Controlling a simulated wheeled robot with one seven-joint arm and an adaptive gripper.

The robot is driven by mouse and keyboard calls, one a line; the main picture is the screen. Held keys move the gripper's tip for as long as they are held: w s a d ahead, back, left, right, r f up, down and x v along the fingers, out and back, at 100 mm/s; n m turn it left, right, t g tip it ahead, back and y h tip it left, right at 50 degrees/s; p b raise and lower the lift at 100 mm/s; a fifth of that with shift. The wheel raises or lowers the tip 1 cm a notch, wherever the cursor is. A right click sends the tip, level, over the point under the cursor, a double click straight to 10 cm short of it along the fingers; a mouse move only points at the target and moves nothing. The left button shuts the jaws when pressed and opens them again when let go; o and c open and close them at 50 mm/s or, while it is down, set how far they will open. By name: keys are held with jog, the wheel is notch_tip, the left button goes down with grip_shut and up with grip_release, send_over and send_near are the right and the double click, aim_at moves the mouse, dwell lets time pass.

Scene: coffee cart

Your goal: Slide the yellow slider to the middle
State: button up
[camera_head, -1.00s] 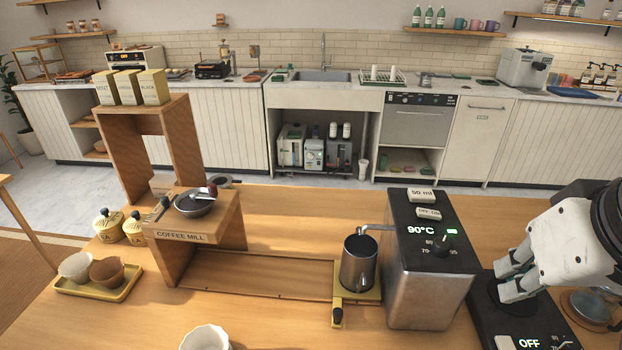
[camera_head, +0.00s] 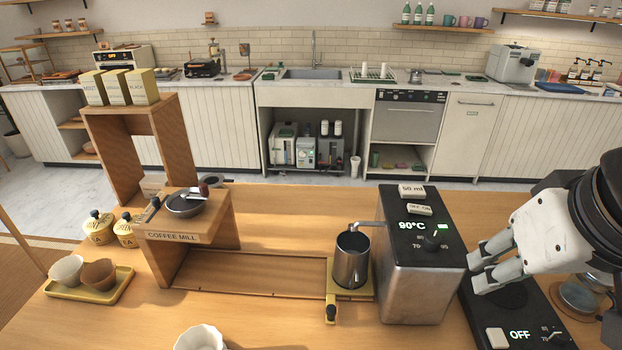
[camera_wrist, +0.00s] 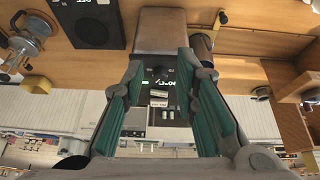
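The yellow slider (camera_head: 345,293) sits at the right end of a wooden track (camera_head: 255,278), next to the kettle machine. A black knob (camera_head: 331,312) sticks out at its front. A metal pitcher (camera_head: 351,260) stands upright on the slider. The pitcher (camera_wrist: 203,42) is partly visible beside the right finger there.
The water machine (camera_head: 422,285) stands between my gripper and the slider. The coffee mill stand (camera_head: 190,236) is left of the track. A white cup (camera_head: 201,338) stands at the front.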

jog(key=w+a+f+n+g+h+p, duration=0.1)
jog(key=w+a+f+n+g+h, duration=0.1)
jog(key=w+n, duration=0.3)
jog(key=n+g+y+p, duration=0.2)
jog(key=n+g+p, duration=0.15)
jog(key=n, duration=1.25)
send_over(331, 308)
notch_tip(331, 308, down, 15)
notch_tip(331, 308, down, 14)
jog(key=shift+r+p, duration=0.1)
jog(key=shift+p, duration=0.7)
jog(key=shift+c, duration=0.4)
grip_shut()
